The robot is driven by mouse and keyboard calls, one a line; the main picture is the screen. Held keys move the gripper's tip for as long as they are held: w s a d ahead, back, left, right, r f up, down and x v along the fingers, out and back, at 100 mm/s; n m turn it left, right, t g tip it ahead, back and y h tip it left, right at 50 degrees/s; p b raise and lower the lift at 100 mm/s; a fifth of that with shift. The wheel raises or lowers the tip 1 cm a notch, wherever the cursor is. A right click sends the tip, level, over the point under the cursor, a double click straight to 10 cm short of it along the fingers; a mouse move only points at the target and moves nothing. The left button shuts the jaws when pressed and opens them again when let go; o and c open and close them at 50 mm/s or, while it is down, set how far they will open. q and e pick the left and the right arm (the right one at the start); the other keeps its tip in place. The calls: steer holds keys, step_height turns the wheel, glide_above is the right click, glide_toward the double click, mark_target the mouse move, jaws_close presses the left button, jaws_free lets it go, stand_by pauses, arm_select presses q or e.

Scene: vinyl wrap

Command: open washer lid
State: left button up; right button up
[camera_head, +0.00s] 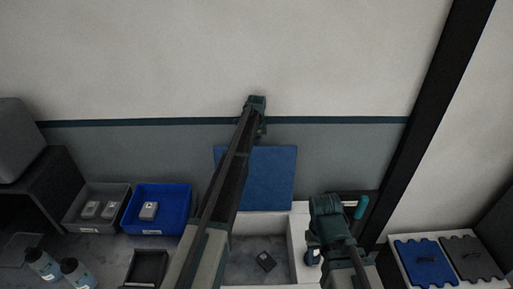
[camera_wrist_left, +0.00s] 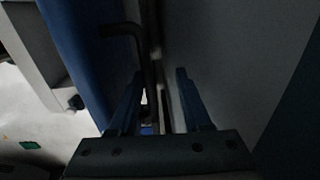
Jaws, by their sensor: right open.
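The washer's blue lid (camera_head: 268,178) stands raised against the back wall behind the pale washer tub (camera_head: 296,262). My left arm reaches over the tub, its wrist high above the lid. In the left wrist view my left gripper (camera_wrist_left: 157,85) has its two blue fingers apart. The lid's blue face (camera_wrist_left: 75,55) is left of the fingers, with a dark bent handle (camera_wrist_left: 122,30) near it. I cannot tell whether a finger touches the handle. My right gripper (camera_head: 312,254) is open at the tub's right side, partly hidden by its wrist.
Left are a grey bin (camera_head: 70,214) and a blue bin (camera_head: 180,221) with small parts, and bottles (camera_head: 42,264). Right are blue and grey notched panels (camera_head: 424,276). A teal cylinder (camera_head: 361,207) is beside my right wrist.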

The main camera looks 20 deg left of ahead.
arm_select(q)
step_height(320, 180, up, 14)
steer(key=p, duration=1.3)
steer(key=shift+s+d, duration=0.15)
steer(key=shift+s, duration=0.25)
steer(key=shift+f, duration=0.15)
steer(key=s+d+f+n+b, duration=0.3)
steer(key=s+d+f+b, duration=0.3)
steer(key=s, duration=0.8)
steer(key=s+d+f+n+b, duration=0.4)
steer(key=s+d+f+b, duration=0.2)
steer(key=s, duration=0.9)
steer(key=s+d+f+n+g+y+b, duration=0.1)
steer(key=s+d+f+n+b, duration=0.3)
steer(key=s, duration=1.1)
step_height(320, 180, down, 4)
steer(key=d+b, duration=0.2)
steer(key=b, duration=0.2)
steer(key=shift+d+f, duration=0.2)
steer(key=shift+d, duration=0.05)
